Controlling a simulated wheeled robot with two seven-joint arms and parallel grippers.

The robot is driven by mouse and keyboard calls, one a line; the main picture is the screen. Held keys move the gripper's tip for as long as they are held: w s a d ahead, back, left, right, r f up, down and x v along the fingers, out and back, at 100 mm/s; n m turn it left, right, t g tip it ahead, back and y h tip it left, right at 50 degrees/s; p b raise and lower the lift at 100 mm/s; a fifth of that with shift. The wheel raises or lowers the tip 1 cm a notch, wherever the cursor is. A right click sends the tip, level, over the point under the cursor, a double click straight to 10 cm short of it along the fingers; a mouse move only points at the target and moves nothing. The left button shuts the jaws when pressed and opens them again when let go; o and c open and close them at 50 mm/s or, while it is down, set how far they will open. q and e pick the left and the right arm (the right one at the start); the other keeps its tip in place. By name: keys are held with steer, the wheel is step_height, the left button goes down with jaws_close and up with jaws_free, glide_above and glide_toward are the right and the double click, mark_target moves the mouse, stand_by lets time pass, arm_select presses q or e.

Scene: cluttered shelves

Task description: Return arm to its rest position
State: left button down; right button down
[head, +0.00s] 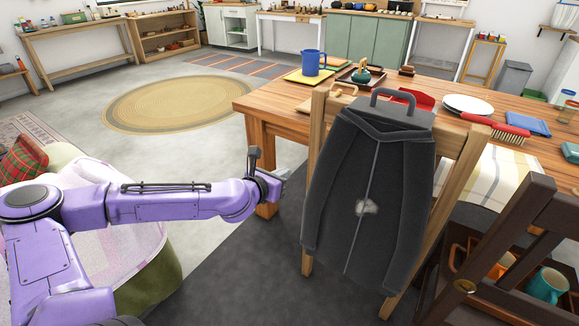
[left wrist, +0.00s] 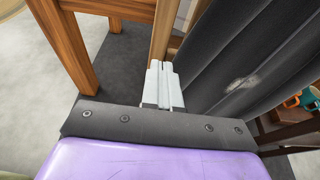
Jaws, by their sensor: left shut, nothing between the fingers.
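My left arm comes in from the left in the head view and stretches to the right over the floor. My left gripper (head: 279,180) is at its end, just left of a wooden chair draped with a dark jacket (head: 338,205). In the left wrist view my left gripper (left wrist: 163,85) has its pale fingers together with nothing between them. The jacket (left wrist: 240,60) is close to the right of the fingers there; I cannot tell whether they touch. My right gripper is not in view.
A wooden table (head: 262,112) stands behind the chair, its leg (left wrist: 70,45) near the fingers. A blue mug (head: 312,62), white plates (head: 468,104) and a red brush (head: 495,128) are on it. A dark chair (head: 535,215) is at right. Floor around the round rug (head: 180,103) is clear.

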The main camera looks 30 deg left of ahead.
arm_select(q)
steer(key=s+d+f+m+g+y+p, duration=0.1)
steer(key=s+d+f+m+g+p, duration=0.45)
steer(key=s+f+m, duration=0.85)
steer(key=s+a+f+m+g+y+p, duration=0.1)
steer(key=s+f+m+g+p, duration=0.1)
steer(key=s+m, duration=0.5)
steer(key=s+a+f+m+g+y+p, duration=0.1)
steer(key=s+m, duration=0.6)
steer(key=s, duration=0.7)
step_height(320, 180, down, 3)
steer(key=g+y+p, duration=0.1)
steer(key=g+p, duration=0.1)
steer(key=g, duration=0.1)
steer(key=shift+a+m, duration=0.15)
steer(key=shift+m, duration=0.25)
steer(key=shift+f, duration=0.1)
